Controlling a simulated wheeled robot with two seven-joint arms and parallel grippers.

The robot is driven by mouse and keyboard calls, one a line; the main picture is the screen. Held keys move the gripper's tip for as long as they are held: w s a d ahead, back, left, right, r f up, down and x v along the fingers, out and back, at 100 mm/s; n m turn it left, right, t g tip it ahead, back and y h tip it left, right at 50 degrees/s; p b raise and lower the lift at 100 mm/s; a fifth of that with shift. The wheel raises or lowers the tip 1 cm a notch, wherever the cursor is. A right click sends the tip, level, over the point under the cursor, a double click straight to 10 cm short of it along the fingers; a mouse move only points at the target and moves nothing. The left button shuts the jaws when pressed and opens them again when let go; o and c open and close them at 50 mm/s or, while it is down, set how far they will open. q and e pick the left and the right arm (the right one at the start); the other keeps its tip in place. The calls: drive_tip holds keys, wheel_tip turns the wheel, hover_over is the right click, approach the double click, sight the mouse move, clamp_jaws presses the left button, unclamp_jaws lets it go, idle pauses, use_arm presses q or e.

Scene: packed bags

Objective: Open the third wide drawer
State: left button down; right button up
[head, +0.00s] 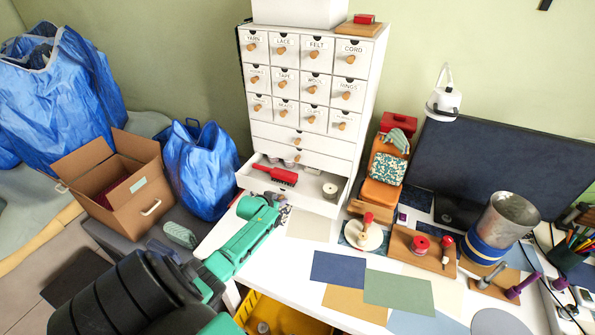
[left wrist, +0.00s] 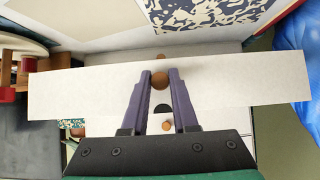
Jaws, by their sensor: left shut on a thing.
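A white cabinet (head: 309,132) stands on the white table, with rows of small labelled drawers above wide drawers. The upper two wide drawers (head: 300,139) are closed. The third wide drawer (head: 317,204) is pulled out, showing a red brush (head: 275,175), a white roll (head: 330,190) and small round items inside. My left gripper (head: 277,203) is at its front. In the left wrist view, my left gripper's purple fingers (left wrist: 160,82) are shut on the round wooden knob (left wrist: 160,80) of a white drawer front (left wrist: 240,88). The knob is hidden in the head view. My right gripper is not in view.
Coloured sheets (head: 340,270) lie flat on the table in front. Wooden stands with spools (head: 422,248) and a metal pot (head: 508,220) are to the right. A cardboard box (head: 120,180) and blue bags (head: 200,165) stand left. A yellow crate (head: 285,318) is below the table edge.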

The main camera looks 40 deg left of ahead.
use_arm(q)
drive_tip(key=shift+s+d+f, duration=0.2)
drive_tip(key=shift+f, duration=0.2)
drive_tip(key=shift+s+d+p, duration=0.25)
drive_tip(key=shift+s+p, duration=0.5)
drive_tip(key=shift+p, duration=0.1)
drive_tip(key=shift+s+d+p, duration=0.25)
drive_tip(key=shift+s+p, duration=0.5)
drive_tip(key=shift+p, duration=0.05)
drive_tip(key=c, duration=0.8)
unclamp_jaws()
drive_tip(key=shift+w, duration=0.1)
drive_tip(key=shift+o, duration=0.2)
drive_tip(key=shift+a+r+p+v, duration=0.15)
drive_tip(key=shift+p+v, duration=0.4)
drive_tip(key=shift+v, duration=0.55)
drive_tip(key=shift+a+r+p+v, duration=0.15)
drive_tip(key=shift+p+v, duration=0.4)
drive_tip(key=shift+v, duration=0.5)
drive_tip(key=shift+w, duration=0.15)
